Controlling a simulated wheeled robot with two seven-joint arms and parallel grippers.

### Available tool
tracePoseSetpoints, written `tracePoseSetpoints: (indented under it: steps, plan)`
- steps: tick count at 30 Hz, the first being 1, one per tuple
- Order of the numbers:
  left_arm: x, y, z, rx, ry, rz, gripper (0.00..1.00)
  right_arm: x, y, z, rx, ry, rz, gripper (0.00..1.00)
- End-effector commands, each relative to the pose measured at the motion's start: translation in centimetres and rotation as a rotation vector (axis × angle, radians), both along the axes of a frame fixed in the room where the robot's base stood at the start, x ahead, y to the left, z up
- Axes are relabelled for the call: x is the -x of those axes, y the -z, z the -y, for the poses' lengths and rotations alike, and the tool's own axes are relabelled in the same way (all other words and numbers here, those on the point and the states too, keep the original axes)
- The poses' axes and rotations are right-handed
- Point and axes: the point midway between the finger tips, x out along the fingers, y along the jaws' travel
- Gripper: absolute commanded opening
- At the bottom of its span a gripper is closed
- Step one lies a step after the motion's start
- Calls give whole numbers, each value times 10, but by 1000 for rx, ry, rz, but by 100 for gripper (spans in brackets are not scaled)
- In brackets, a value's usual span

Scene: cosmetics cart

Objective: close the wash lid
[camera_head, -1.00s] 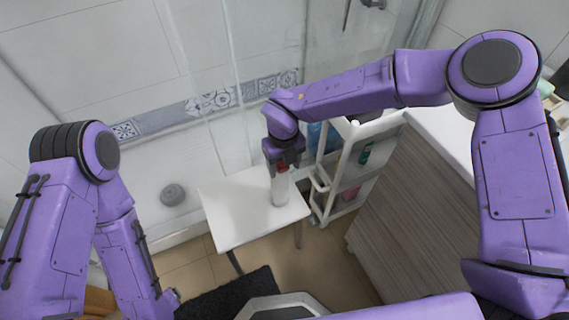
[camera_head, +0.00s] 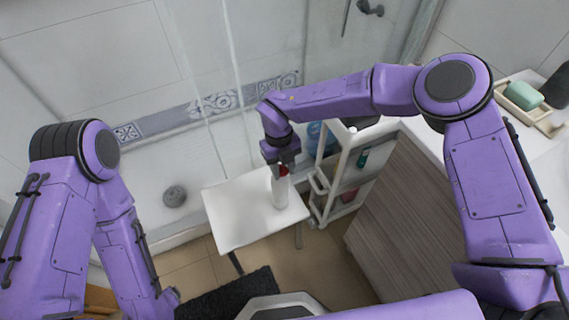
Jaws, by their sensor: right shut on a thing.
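A white wash bottle (camera_head: 280,194) stands upright on the white stool (camera_head: 232,218). Its red lid (camera_head: 283,171) is at the top of the bottle, between the fingers of my right gripper (camera_head: 281,166). The right gripper points down from above and is shut on the red lid. The fingers hide part of the lid, so I cannot tell how fully it sits on the bottle. My left arm is folded at the left, and its gripper is not visible.
A white cart (camera_head: 319,190) with bottles on its shelves stands just right of the stool. Right of it is a wood-fronted cabinet (camera_head: 395,215) with a white top. A glass panel and tiled wall are behind. A dark mat (camera_head: 235,295) lies in front.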

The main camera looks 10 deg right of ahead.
Motion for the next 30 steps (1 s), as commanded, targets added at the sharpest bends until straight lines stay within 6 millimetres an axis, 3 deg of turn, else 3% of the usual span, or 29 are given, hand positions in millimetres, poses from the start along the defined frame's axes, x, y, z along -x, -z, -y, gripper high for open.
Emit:
tracePoseSetpoints:
  steps: [1,5,19,30]
  plan:
    - [0,-10,0,0,0,0,77,-2,-5,-2,9,3,-34,7]
    - [0,-11,0,0,0,0,77,-5,-1,-3,40,3,-129,7]
    - [0,24,0,0,0,0,77,-15,6,-6,125,1,-384,7]
    - [0,31,0,0,0,0,77,-16,3,-6,142,-1,-437,7]
